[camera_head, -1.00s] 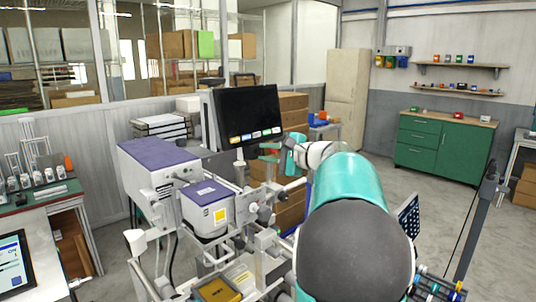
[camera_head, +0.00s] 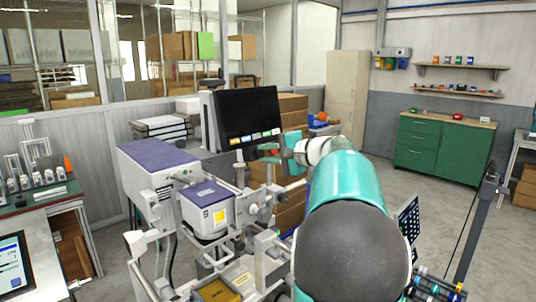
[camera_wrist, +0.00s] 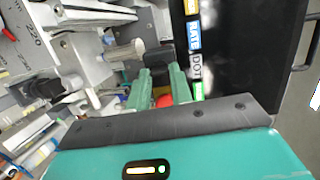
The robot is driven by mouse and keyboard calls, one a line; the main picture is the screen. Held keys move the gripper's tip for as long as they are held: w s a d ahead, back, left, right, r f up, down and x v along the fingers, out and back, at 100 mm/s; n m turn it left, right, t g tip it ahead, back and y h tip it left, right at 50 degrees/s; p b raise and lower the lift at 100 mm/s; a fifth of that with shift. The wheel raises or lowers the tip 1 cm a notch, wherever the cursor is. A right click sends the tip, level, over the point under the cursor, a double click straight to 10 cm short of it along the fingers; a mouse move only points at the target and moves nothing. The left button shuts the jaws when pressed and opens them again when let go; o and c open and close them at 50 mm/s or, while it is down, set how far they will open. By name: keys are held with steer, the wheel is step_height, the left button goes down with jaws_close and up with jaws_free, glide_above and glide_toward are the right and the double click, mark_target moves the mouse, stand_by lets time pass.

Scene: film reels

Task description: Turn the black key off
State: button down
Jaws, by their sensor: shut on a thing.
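A small black part, which appears to be the black key (camera_wrist: 158,60), shows between my fingertips in the wrist view. My gripper (camera_wrist: 161,72) has its two green fingers on either side of it and is shut on it. In the head view my gripper (camera_head: 268,152) is just below the lower right of the black monitor, beside the white and purple machine (camera_head: 160,172). The key is too small to make out in the head view. Its turned angle cannot be told.
The black monitor (camera_head: 248,113) stands close to my fingers; its coloured labels show in the wrist view. Metal rods and brackets of the machine lie to the left. Cardboard boxes (camera_head: 292,105) are stacked behind. A green cabinet (camera_head: 440,150) stands far right, with open floor before it.

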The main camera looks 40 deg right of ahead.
steer(key=c, duration=1.5)
jaws_free()
steer(key=shift+s, duration=0.15)
steer(key=v, duration=1.3)
steer(key=shift+s+d+r, duration=0.1)
steer(key=shift+s, duration=0.2)
